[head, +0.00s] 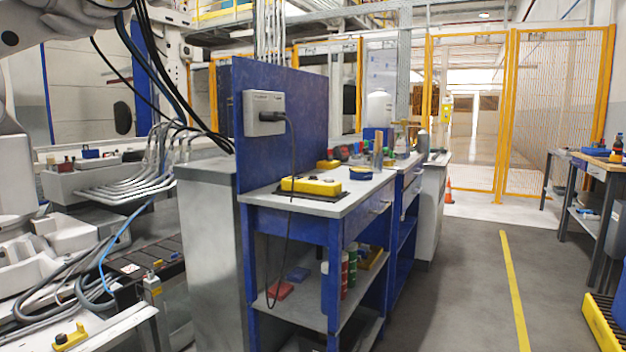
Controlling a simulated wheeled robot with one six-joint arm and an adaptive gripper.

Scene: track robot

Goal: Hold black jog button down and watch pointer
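A small yellow box with a dark round knob or button on top (70,337) sits at the bottom left; I cannot tell whether this is the jog button. A longer yellow box (311,186) lies on a dark mat on the blue workbench, and a smaller yellow box with a dark top (328,164) is behind it. No pointer or dial can be made out. My gripper is not in view.
The blue workbench (310,205) with a tall blue back panel (278,100) stands in the middle, carrying bottles and tools. Cables and hoses crowd the left. The grey floor with a yellow line (513,290) is open at right, before the yellow-framed mesh fence (555,110). An orange cone (447,192) stands near it.

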